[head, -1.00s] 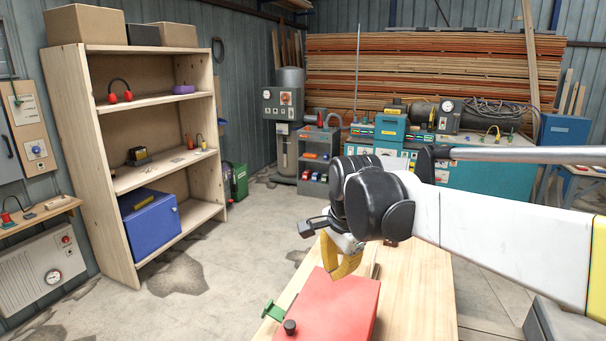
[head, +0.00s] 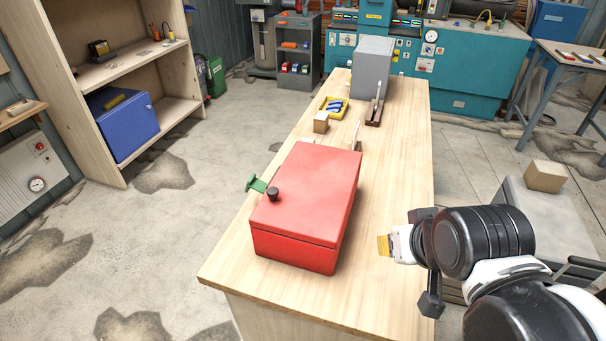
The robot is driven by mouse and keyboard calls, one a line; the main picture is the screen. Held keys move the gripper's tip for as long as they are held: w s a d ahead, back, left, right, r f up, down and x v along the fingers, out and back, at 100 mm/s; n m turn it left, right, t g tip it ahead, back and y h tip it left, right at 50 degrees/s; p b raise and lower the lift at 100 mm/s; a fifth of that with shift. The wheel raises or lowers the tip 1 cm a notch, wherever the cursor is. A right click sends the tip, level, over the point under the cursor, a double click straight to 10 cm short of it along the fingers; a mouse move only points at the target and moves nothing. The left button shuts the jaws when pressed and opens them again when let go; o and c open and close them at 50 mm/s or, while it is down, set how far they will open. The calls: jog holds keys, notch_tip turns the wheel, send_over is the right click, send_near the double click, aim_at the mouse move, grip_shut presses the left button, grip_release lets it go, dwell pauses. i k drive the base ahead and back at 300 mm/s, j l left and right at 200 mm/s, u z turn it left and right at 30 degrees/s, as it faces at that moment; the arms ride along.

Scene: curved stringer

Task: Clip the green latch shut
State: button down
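A red box (head: 308,195) with its lid down sits on the near part of the wooden table. The green latch (head: 257,185) sticks out from the box's left side, close to a black knob (head: 272,194) on the lid. Whether the latch is fastened cannot be told. My gripper (head: 384,245), with yellow fingertips, is to the right of the box, apart from it and pointing left near the table's right edge. Its fingers are seen end-on or overlapping, so their opening is unclear. I see nothing held in it.
Behind the box on the table (head: 400,125) are a small wooden block (head: 321,122), a yellow tray (head: 334,107) with blue items, a grey box (head: 373,66) and an upright tool on a dark base (head: 375,112). A grey cabinet (head: 535,215) stands at right. Floor at left is clear.

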aim_at(256, 184)
jog(key=u, duration=0.4)
jog(key=i+j+z, duration=0.1)
jog(key=j, duration=0.55)
jog(key=i+j+z, duration=0.15)
jog(key=i+j, duration=0.15)
jog(key=j, duration=0.35)
jog(key=i+j+z, duration=0.1)
jog(key=j, duration=0.6)
jog(key=i+j+z, duration=0.1)
jog(key=j, duration=0.6)
jog(key=i+j+z, duration=0.1)
jog(key=j, duration=0.6)
jog(key=i+j+z, duration=0.15)
jog(key=j, duration=0.6)
jog(key=i, duration=0.05)
